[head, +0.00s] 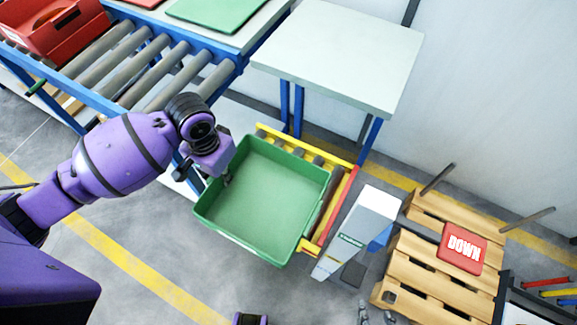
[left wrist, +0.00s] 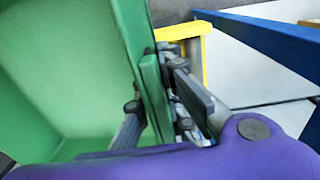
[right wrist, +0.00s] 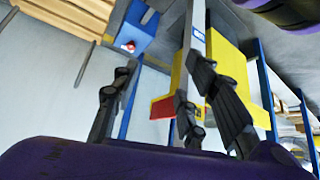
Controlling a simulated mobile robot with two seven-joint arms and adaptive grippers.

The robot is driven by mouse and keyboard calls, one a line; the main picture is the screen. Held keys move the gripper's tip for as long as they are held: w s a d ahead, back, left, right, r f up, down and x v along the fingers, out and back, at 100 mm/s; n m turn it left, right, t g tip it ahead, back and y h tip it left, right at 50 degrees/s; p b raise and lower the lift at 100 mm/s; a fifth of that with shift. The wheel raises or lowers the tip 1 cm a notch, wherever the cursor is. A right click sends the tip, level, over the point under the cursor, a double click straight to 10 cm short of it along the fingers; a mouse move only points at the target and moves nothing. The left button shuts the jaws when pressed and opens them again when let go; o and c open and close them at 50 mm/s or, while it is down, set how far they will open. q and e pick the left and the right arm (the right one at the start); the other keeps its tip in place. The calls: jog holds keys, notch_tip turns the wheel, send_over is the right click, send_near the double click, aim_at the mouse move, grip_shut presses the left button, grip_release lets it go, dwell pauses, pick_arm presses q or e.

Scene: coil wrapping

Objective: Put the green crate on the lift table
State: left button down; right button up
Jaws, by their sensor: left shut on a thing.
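The empty green crate (head: 262,190) is over the lift table, whose yellow frame (head: 285,140) and grey rollers show behind it and to its right. The crate covers much of the table; I cannot tell whether it rests on the rollers. My left gripper (head: 225,178) is shut on the crate's left wall. The left wrist view shows the green rim (left wrist: 152,90) between the fingers. My right gripper (head: 376,314) is at the bottom of the head view, apart from the crate. In the right wrist view its fingers (right wrist: 160,80) are spread and nothing is held.
A grey control post (head: 358,235) stands right of the lift table. A wooden pallet (head: 430,275) with a red DOWN sign (head: 463,248) is further right. A pale table (head: 340,55) stands behind. A roller conveyor (head: 140,75) with a red crate (head: 50,25) is at upper left.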

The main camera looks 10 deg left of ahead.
aim_at(246, 160)
pick_arm(q)
jog(key=w+d+f, duration=0.1)
jog(key=w, duration=0.1)
jog(key=w+d+f+b, duration=0.1)
jog(key=w, duration=0.2)
jog(key=w+d+f+b, duration=0.1)
jog(key=w+f, duration=0.1)
jog(key=shift+w+d, duration=0.15)
jog(key=shift+d, duration=0.25)
jog(key=w+f, duration=0.1)
jog(key=w+d+f+b, duration=0.1)
jog(key=f, duration=0.1)
jog(key=w+d+f, duration=0.1)
jog(key=w+f, duration=0.1)
jog(key=shift+w+d+f+b, duration=0.15)
jog(key=shift+w+f+b, duration=0.2)
jog(key=shift+w, duration=0.05)
notch_tip(246, 160, down, 3)
jog(key=shift+w+f+b, duration=0.15)
jog(key=shift+b, duration=0.25)
pick_arm(e)
jog(key=f, duration=0.1)
jog(key=s+f, duration=0.1)
jog(key=f, duration=0.1)
jog(key=shift+a+f, duration=0.15)
jog(key=shift+f, duration=0.15)
